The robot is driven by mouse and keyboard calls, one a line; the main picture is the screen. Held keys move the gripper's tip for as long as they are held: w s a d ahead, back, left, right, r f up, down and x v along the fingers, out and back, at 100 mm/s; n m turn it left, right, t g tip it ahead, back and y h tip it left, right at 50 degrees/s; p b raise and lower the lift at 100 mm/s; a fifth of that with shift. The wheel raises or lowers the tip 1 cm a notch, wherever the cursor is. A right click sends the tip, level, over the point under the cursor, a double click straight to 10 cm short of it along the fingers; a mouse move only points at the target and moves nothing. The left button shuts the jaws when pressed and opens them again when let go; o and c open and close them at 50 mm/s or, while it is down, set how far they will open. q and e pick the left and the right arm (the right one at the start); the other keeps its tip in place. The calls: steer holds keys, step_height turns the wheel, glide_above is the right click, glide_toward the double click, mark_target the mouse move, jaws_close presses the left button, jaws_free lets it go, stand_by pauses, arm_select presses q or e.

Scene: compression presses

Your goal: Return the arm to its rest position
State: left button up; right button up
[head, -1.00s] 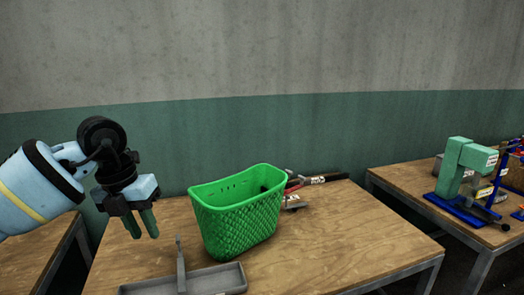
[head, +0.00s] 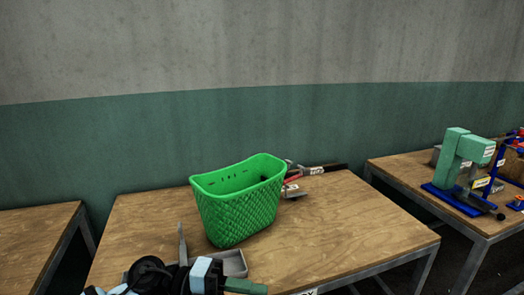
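My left gripper (head: 246,287) is low at the bottom edge of the head view, in front of the grey tray (head: 235,262) and partly covering it. Its dark body lies nearly flat and its green fingers point right. One finger hides the other, so I cannot tell how far apart they are. I see nothing held in it. The rest of my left arm is mostly cut off by the lower frame edge. My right gripper is not in view.
A green basket (head: 238,205) stands on the wooden table (head: 335,222), behind my gripper. Tools with red and black handles (head: 297,183) lie behind it. A green and blue press (head: 460,165) stands on the right table. The table's right half is clear.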

arm_select(q)
steer(key=s+a+f+n+t+y, duration=0.2)
steer(key=a+f+n+t+y, duration=0.3)
steer(key=f+n+t, duration=0.7)
steer(key=s+a+f+n+t+y, duration=0.2)
steer(key=a+f+n+t+y, duration=0.4)
steer(key=n, duration=1)
steer(key=s+a+f+n+g+y, duration=0.2)
steer(key=s+a+f+n+g, duration=0.1)
steer(key=s+f, duration=0.5)
steer(key=s+a+f+n+g+y, duration=0.2)
steer(key=s+a+f+n+g, duration=0.1)
steer(key=s+f, duration=0.6)
steer(key=shift+s+a+f+g, duration=0.2)
steer(key=shift+s+a+g, duration=0.35)
steer(key=shift+s, duration=0.65)
steer(key=shift+a+y, duration=0.1)
steer(key=shift+y, duration=0.2)
